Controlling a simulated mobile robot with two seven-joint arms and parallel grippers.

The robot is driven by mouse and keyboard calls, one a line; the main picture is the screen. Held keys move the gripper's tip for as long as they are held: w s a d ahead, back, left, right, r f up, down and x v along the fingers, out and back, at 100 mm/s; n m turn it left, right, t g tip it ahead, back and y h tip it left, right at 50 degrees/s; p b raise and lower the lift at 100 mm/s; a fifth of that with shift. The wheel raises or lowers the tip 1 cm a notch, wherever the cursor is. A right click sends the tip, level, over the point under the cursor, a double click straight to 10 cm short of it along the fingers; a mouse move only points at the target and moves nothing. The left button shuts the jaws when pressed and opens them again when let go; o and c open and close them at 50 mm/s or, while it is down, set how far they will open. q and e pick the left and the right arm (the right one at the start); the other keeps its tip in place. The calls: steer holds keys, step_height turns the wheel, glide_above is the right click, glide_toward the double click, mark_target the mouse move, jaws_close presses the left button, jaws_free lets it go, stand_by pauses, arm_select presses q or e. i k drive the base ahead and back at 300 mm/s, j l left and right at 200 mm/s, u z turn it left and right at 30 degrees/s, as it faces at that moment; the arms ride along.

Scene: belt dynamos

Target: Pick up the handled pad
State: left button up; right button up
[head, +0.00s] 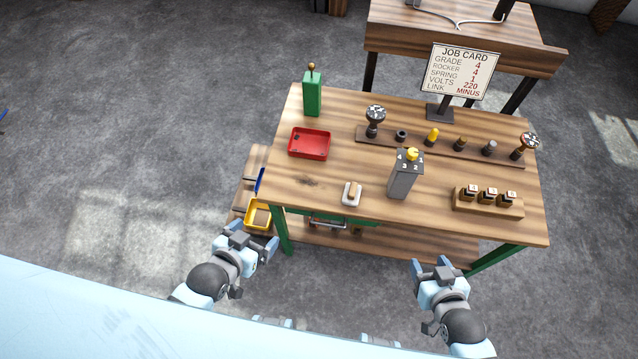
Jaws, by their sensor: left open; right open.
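The handled pad (351,194) looks like a small pale block with a brown wooden handle on top. It lies on the wooden table (335,128) near its front edge, left of the grey box with a yellow knob. My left gripper (257,240) is open and empty, in front of the table's front left corner and apart from the pad. My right gripper (437,268) is open and empty, in front of the table's front edge, to the right of the pad.
A grey box (402,180) stands right of the pad. A red tray (309,144) and green canister (312,94) stand behind left. A rack (487,206) of small blocks sits front right. A strip (375,134) of parts and a job card (463,70) are behind. A yellow bin (250,214) sits lower left.

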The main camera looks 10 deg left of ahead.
mark_target(352, 190)
steer(key=l+u, duration=0.4)
steer(key=i+l+u, duration=0.1)
steer(key=u, duration=0.25)
steer(key=l+u, duration=0.4)
steer(key=k, duration=0.05)
